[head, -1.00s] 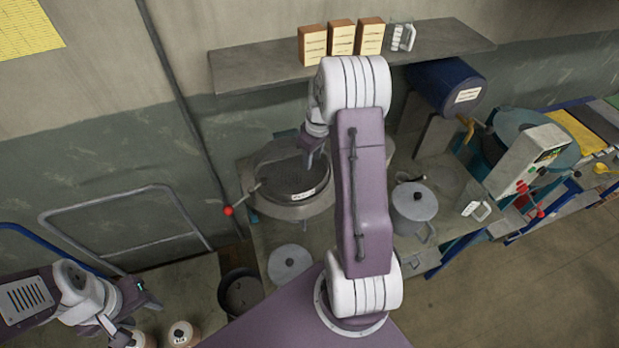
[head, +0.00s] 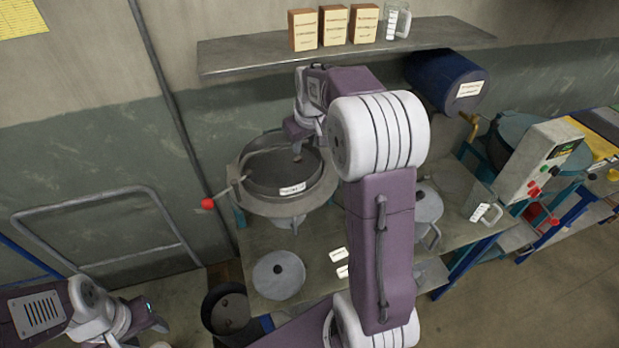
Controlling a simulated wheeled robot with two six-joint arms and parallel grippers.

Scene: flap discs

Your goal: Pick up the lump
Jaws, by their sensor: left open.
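I cannot make out a lump in the head view. A round grey sieve-like pan (head: 262,184) with a white label sits in a metal ring with a red-knobbed handle on the bench. My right gripper (head: 297,148) hangs over the far part of this pan, pointing down. Its fingers are small and partly hidden by the wrist, so their opening does not show. The pan's right side is partly covered by my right arm. My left gripper (head: 155,325) is low at the bottom left, open, away from the bench.
A shelf (head: 240,59) with several boxes and a measuring jug (head: 397,20) runs above. On the bench are a round lid (head: 279,275), a pot (head: 428,205) and another jug (head: 481,204). A dark bucket (head: 212,318) stands below. A control box (head: 540,160) is at the right.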

